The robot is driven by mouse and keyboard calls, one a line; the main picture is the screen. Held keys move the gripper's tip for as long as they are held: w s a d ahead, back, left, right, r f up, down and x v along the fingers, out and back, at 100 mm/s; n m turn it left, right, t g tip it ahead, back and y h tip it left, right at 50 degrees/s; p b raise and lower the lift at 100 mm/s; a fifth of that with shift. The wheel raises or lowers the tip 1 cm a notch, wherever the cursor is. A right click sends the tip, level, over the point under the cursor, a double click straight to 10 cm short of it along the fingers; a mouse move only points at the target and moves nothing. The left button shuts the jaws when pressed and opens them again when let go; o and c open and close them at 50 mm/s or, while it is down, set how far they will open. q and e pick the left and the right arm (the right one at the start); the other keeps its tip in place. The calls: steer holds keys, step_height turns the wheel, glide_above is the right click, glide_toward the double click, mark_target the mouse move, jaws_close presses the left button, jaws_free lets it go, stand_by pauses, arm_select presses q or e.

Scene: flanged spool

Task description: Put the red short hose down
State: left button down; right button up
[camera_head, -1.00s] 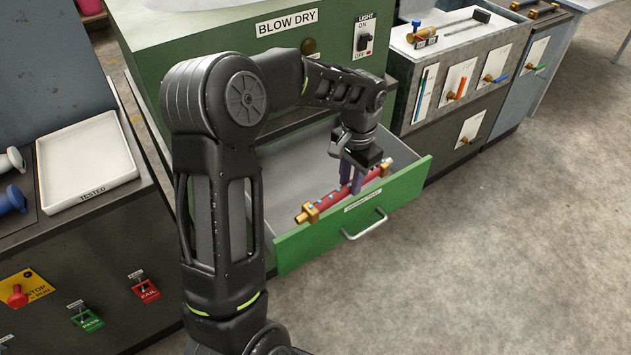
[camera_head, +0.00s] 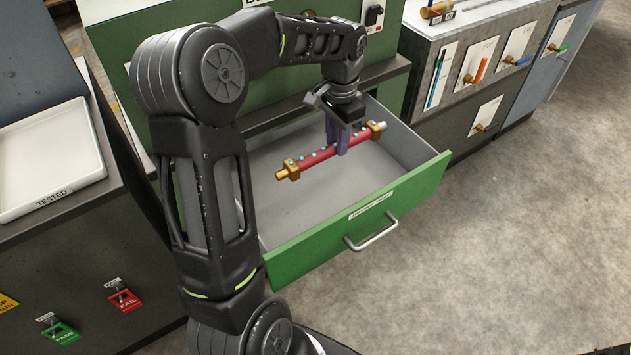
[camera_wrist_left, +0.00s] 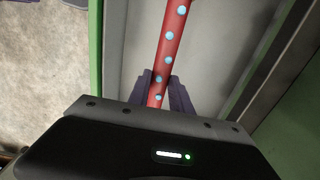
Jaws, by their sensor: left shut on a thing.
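The red short hose (camera_head: 318,158) has pale blue dots and brass-coloured end fittings. My left gripper (camera_head: 341,147) is shut on it near its middle and holds it over the open green drawer (camera_head: 405,207). In the left wrist view the hose (camera_wrist_left: 172,45) runs up between the two purple fingers of the gripper (camera_wrist_left: 160,88). The hose lies at a slant across the drawer opening. Its exact height above the drawer floor is hard to tell. My right gripper is not in view.
The drawer floor (camera_head: 300,205) looks empty, with a silver handle (camera_head: 371,232) on its front. A white tray marked TESTED (camera_head: 50,160) sits at the left. A grey cabinet (camera_head: 440,100) with tools stands at the right. Bare floor lies in front.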

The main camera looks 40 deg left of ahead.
arm_select(q)
step_height(320, 180, down, 9)
steer(key=b, duration=0.5)
steer(key=shift+w+r, duration=0.15)
steer(key=shift+a, duration=0.1)
steer(key=shift+f+b, duration=0.3)
steer(key=shift+f, duration=2.85)
steer(key=shift+f, duration=1.85)
